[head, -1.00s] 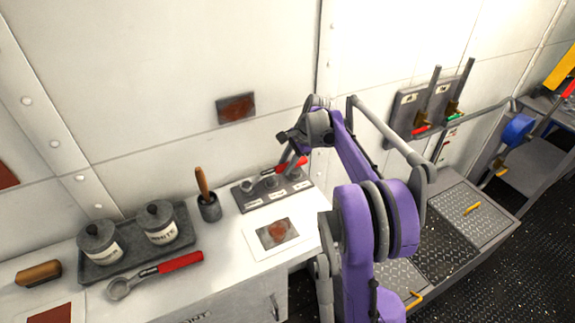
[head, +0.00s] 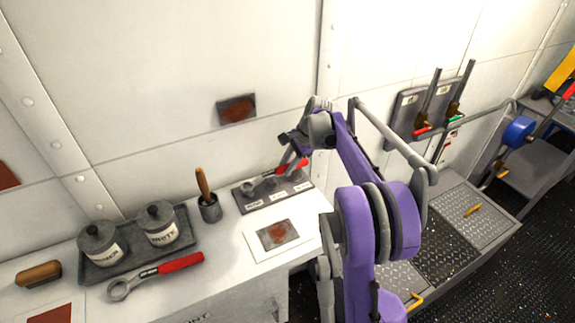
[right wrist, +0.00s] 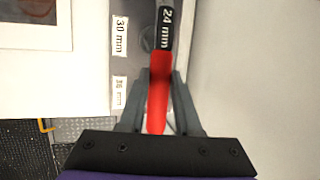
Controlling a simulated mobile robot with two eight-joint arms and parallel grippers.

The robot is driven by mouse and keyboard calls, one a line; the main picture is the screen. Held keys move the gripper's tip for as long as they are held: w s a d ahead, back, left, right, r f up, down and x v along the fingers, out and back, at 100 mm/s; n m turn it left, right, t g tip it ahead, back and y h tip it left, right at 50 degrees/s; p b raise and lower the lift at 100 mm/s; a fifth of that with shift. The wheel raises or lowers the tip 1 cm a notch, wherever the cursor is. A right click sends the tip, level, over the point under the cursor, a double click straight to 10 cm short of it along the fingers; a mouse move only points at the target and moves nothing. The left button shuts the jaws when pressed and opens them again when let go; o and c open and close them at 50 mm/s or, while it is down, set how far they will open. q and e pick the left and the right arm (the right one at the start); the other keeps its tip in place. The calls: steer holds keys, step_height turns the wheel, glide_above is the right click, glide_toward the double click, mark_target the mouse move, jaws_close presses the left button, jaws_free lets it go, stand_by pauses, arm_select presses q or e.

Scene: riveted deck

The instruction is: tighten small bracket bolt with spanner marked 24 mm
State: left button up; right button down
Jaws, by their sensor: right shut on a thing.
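The spanner marked 24 mm, with a red handle and a dark label, shows in the right wrist view (right wrist: 166,28) and on the grey rack in the head view (head: 291,167). My right gripper (head: 293,160) points down at the rack. In the right wrist view its fingers (right wrist: 158,98) are shut on the red handle from both sides. The spanner's head is out of the wrist view, and my arm partly covers the rack's right end. The small bracket bolt is not identifiable in these frames. My left gripper is out of view.
The grey rack (head: 256,200) carries several labels; one reads 30 mm in the wrist view. Another red-handled spanner (head: 158,272) lies at the front of the white counter. A tray (head: 105,268) with two lidded pots and a brush cup (head: 211,211) stand left of the rack.

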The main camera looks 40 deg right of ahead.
steer(key=shift+f+b, duration=0.4)
steer(key=shift+f, duration=0.4)
steer(key=shift+s+a, duration=0.1)
steer(key=shift+s, duration=0.1)
stand_by(0.3)
steer(key=shift+s+a+m+t+h+b, duration=0.15)
steer(key=shift+s+a+m+h+b, duration=0.1)
steer(key=shift+s+m, duration=0.3)
steer(key=shift+s+a+m+t+h+b, duration=0.15)
steer(key=shift+s+m+b, duration=0.05)
steer(key=shift+s+m, duration=0.35)
steer(key=shift+s+a+m+h+b, duration=0.25)
steer(key=shift+s+a+m, duration=0.25)
steer(key=shift+s+m, duration=0.25)
steer(key=shift+s+a+m+h+b, duration=0.1)
steer(key=shift+s+a+m+h, duration=0.25)
steer(key=shift+s+a+m, duration=0.3)
steer(key=shift+s+a+m+h, duration=0.3)
steer(key=shift+s+a+m, duration=0.3)
steer(key=shift+m, duration=0.4)
steer(key=shift+s+a+m+h, duration=0.4)
steer(key=shift+s+a+m, duration=0.3)
steer(key=shift+a+m, duration=0.3)
steer(key=shift+s, duration=0.1)
steer(key=shift+w+d, duration=0.2)
steer(key=shift+d, duration=0.1)
steer(key=shift+r, duration=0.25)
